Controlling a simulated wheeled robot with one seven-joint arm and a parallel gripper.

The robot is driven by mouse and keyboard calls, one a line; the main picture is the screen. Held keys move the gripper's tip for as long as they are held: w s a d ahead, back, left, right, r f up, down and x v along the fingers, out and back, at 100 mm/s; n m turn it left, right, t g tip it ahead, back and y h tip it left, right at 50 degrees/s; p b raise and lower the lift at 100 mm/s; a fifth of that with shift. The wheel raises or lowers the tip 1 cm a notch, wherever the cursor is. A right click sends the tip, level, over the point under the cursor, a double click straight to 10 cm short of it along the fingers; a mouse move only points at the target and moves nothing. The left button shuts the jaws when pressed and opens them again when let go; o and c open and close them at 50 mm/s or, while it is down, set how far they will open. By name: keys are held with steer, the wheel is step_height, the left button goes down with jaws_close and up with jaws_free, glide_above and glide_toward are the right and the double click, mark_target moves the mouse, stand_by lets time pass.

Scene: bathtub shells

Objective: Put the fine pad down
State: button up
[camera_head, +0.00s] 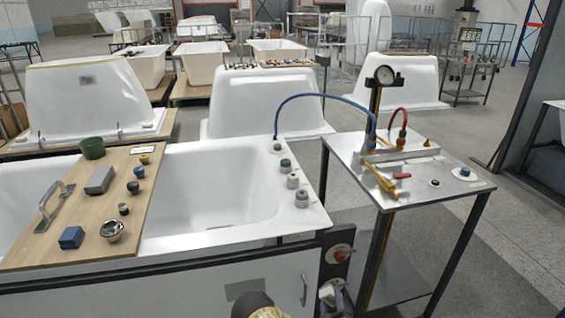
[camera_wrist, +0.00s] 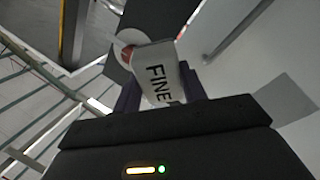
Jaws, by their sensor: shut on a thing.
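The fine pad (camera_wrist: 159,76) is a pale, rounded piece with dark lettering that reads "FINE", partly cut off. In the wrist view my gripper (camera_wrist: 160,92) is shut on it, with a dark purple finger on either side. The pad is held in front of a dark panel with a red knob, beside the tub's white front. Whether it touches the panel cannot be told. In the head view only a small purple and pale patch shows at the bottom, below the red knob (camera_head: 341,255); it seems to be my gripper with the pad.
A metal table (camera_head: 450,172) with a gauge stand is at right. Grey floor is open beyond it.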

steer(key=s+r+p, duration=0.3)
steer(key=r+p, duration=0.6)
steer(key=s+r+p, duration=0.2)
steer(key=r+p, duration=0.6)
steer(key=p, duration=0.1)
steer(key=shift+s+r, duration=0.4)
steer(key=shift+d, duration=0.15)
steer(key=shift+w, duration=0.1)
